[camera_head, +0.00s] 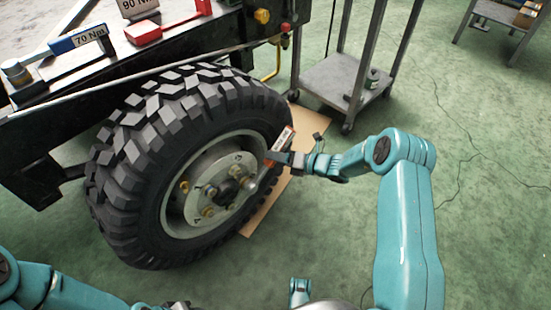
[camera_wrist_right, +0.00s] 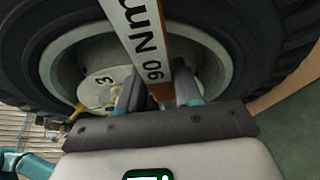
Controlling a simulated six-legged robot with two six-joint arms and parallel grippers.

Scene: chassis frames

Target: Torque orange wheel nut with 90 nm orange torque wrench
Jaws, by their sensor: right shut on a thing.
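My right gripper (camera_head: 290,160) is shut on the orange torque wrench (camera_head: 283,138) at the right side of the wheel. Its white label reads 90 Nm in the right wrist view (camera_wrist_right: 140,30). A grey shaft and round head (camera_head: 251,184) reach from the wrench to the hub's right side. I cannot tell whether the head sits on a nut. Orange-yellow wheel nuts show on the hub at left (camera_head: 184,186), below (camera_head: 208,211) and above (camera_head: 238,157). The wheel (camera_head: 135,130) stands upright. My left arm enters at bottom left; its gripper is not clearly visible.
Above the wheel, a bench or chassis top holds a blue wrench labelled 70 Nm (camera_head: 75,41), a red tool (camera_head: 165,25) and a 90 Nm sign (camera_head: 138,8). A metal cart (camera_head: 335,80) stands behind. Cardboard (camera_head: 312,121) lies beside the wheel. Green floor is clear at right.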

